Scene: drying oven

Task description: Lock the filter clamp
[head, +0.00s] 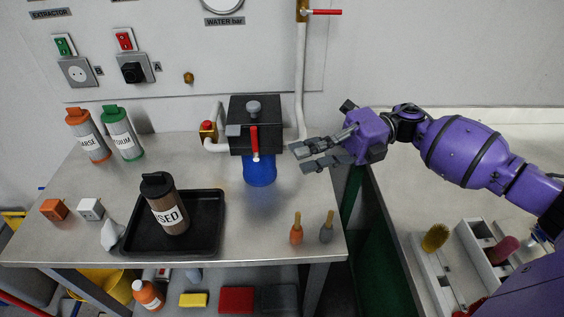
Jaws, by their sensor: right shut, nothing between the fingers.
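The filter unit is a black box housing (268,111) at the back of the steel table, with a blue filter bowl (260,172) below it. A red lever (254,138) with a pale tip hangs down on the housing's front; I cannot tell for certain whether it is the clamp. A grey knob (253,107) sits on top of the housing. My right gripper (302,156) is shut and empty just right of the housing and bowl, its fingers pointing left. Its fingertips look apart from the housing. My left gripper is not in view.
A black tray (213,240) holds a brown bottle (164,203). Two bottles (92,135) stand back left. An orange-handled tool (296,232) and a grey one (327,229) stand at the front right. White pipes (301,90) flank the housing. The table's middle is clear.

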